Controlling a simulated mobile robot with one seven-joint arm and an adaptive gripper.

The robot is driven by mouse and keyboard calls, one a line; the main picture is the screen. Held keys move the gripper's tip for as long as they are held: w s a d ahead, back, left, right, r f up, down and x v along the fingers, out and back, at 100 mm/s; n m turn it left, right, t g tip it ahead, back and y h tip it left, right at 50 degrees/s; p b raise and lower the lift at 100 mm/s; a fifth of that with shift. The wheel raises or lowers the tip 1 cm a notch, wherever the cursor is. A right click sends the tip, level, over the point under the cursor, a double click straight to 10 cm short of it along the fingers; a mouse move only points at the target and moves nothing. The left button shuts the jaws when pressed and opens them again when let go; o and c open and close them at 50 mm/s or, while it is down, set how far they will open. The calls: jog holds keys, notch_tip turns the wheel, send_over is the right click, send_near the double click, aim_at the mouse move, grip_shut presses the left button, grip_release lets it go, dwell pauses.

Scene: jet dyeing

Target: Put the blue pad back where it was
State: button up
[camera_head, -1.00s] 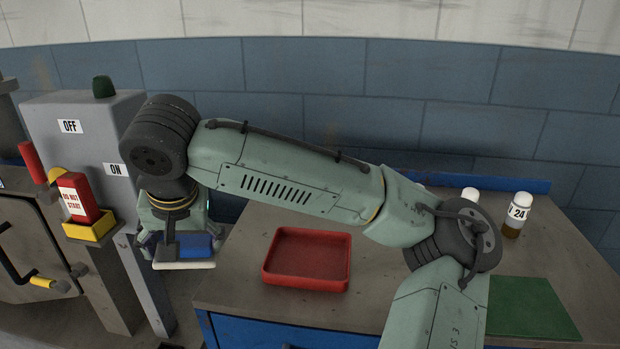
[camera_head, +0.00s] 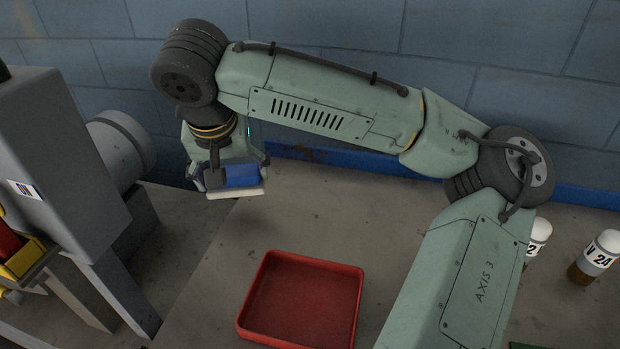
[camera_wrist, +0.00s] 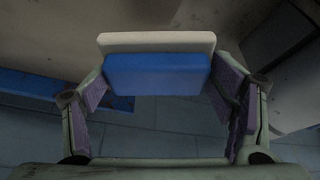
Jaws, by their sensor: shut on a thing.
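The blue pad (camera_head: 241,175) has a white layer (camera_head: 236,192) along one side. It is held in my gripper (camera_head: 226,180), above the far left edge of the worktop. In the wrist view, the blue pad (camera_wrist: 158,75) and its white layer (camera_wrist: 156,42) sit between the two purple-lined fingers of my gripper (camera_wrist: 160,85). The gripper is shut on the pad. The finger contact is partly hidden in the head view.
A red tray (camera_head: 300,300) lies empty on the worktop (camera_head: 210,285). Two white-capped vials, one (camera_head: 594,257) marked 24, stand at the right. A grey machine (camera_head: 60,165) stands at the left, with a gap beside the worktop. A blue strip (camera_head: 330,158) edges the back.

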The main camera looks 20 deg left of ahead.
jog(key=p, duration=0.3)
send_over(307, 192)
jog(key=s, duration=0.2)
jog(key=shift+w+d+f, duration=0.2)
jog(key=shift+f, duration=2.25)
jog(key=o, duration=1)
jog(key=shift+p, duration=0.3)
jog(key=shift+o, duration=0.2)
jog(key=shift+r, duration=0.15)
jog(key=b+v, duration=0.1)
jog(key=v, duration=1.1)
jog(key=shift+b, duration=0.35)
